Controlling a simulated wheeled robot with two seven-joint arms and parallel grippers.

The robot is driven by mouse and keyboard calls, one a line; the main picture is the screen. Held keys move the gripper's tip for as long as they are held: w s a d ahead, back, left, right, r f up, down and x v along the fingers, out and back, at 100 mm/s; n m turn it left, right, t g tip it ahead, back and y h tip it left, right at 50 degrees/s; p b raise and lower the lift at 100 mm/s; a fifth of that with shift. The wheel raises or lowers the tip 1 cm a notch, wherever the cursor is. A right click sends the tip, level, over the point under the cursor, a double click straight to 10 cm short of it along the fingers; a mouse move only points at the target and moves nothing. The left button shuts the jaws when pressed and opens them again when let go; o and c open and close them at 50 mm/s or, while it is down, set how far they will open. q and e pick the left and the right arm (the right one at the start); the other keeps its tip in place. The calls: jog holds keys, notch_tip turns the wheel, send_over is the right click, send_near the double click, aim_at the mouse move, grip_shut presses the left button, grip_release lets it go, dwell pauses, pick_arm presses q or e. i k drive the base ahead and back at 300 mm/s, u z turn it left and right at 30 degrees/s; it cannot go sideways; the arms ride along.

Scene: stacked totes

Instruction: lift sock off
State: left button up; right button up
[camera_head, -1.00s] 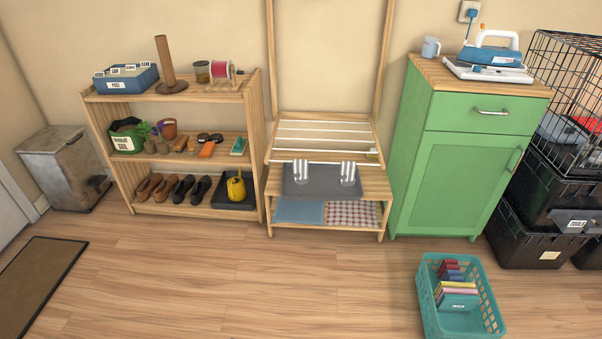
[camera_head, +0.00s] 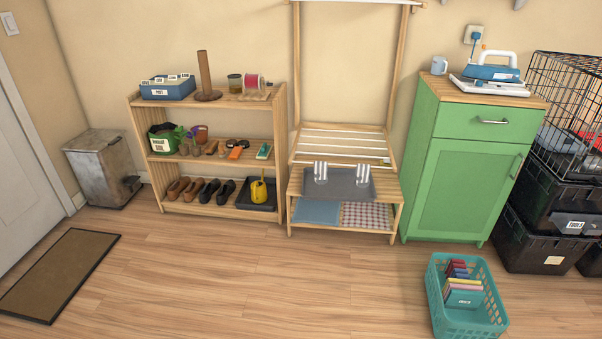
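Two small white-and-grey striped pieces, which look like socks, are on a grey mat (camera_head: 342,195) on the low wooden bench (camera_head: 295,186). The left striped piece (camera_head: 320,172) and the right striped piece (camera_head: 362,175) stand out a little apart from each other. They are too small to tell exactly how they rest or whether anything holds them. Neither of my grippers is in view.
A wooden shelf (camera_head: 207,107) with shoes and pots stands left of the bench. A green cabinet (camera_head: 464,177) stands close on its right. A teal basket (camera_head: 492,318) of books sits on the floor at front right. The floor (camera_head: 250,270) before the bench is clear.

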aim_at(321, 168)
jog(key=u, duration=0.8)
jog(key=i, duration=1)
jog(key=u, duration=0.6)
jog(key=i, duration=1.15)
jog(key=z, duration=0.45)
